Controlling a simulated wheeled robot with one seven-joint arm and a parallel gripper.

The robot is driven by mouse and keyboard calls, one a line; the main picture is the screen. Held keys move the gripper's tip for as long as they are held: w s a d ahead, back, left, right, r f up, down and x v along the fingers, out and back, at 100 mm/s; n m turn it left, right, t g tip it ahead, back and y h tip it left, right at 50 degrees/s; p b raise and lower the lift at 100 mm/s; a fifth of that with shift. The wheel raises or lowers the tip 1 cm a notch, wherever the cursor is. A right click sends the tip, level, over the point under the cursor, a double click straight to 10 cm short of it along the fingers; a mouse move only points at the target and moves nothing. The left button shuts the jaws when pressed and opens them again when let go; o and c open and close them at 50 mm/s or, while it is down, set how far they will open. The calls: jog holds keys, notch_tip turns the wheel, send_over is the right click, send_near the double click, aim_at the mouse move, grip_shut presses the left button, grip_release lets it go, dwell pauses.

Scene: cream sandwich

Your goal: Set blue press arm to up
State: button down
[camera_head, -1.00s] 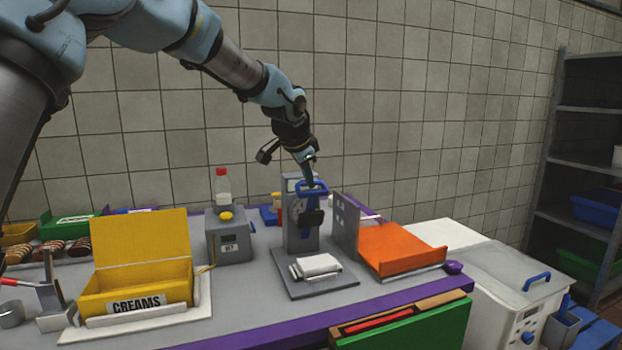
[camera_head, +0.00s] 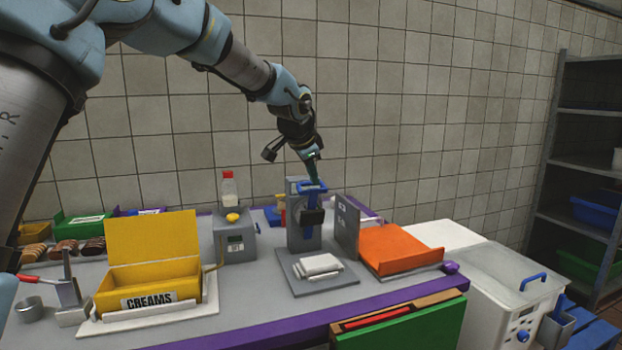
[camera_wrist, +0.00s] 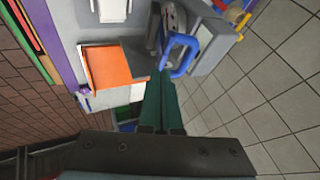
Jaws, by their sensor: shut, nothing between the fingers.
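The grey press (camera_head: 303,235) stands on the table with a flat base. Its blue press arm (camera_head: 312,188) has a loop handle near the top of the column, and a dark block sits lower on the front. My gripper (camera_head: 315,183) is shut and empty, pointing down at the handle from above. In the wrist view the blue loop handle (camera_wrist: 181,56) lies just right of my shut green fingers (camera_wrist: 161,82). I cannot tell whether the fingers touch the handle.
A white stack (camera_head: 318,265) lies on the press base. A grey upright panel (camera_head: 346,226) and an orange tray (camera_head: 400,250) stand to the right. A yellow CREAMS box (camera_head: 150,275) and a grey scale-like device (camera_head: 235,243) are to the left. Tiled wall is behind.

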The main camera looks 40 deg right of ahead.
jog(key=a+r+b, duration=0.2)
jog(key=a+r, duration=0.2)
jog(key=r, duration=0.5)
jog(key=w+a+f+n+y, duration=0.1)
jog(key=w+a+f+n, duration=0.15)
jog(key=a+f, duration=0.45)
jog(key=w+a+f+n+y, duration=0.2)
jog(key=a+f+n, duration=0.15)
jog(key=a, duration=0.75)
jog(key=w+a+f+n+y, duration=0.1)
jog(key=w+a+f+n, duration=0.3)
jog(key=a, duration=0.6)
jog(key=s+a+f+n, duration=0.3)
jog(key=s+a, duration=0.1)
jog(key=a, duration=0.4)
jog(key=s+a+f+n+g+y, duration=0.1)
jog(key=s+a+f+n, duration=0.2)
jog(key=a, duration=0.5)
jog(key=s+a+f+n+y, duration=0.1)
jog(key=s+a+f+n, duration=0.3)
jog(key=a, duration=0.5)
jog(key=shift+s+f+g, duration=0.4)
jog(key=shift+s+f, duration=0.15)
jog(key=shift+s, duration=0.7)
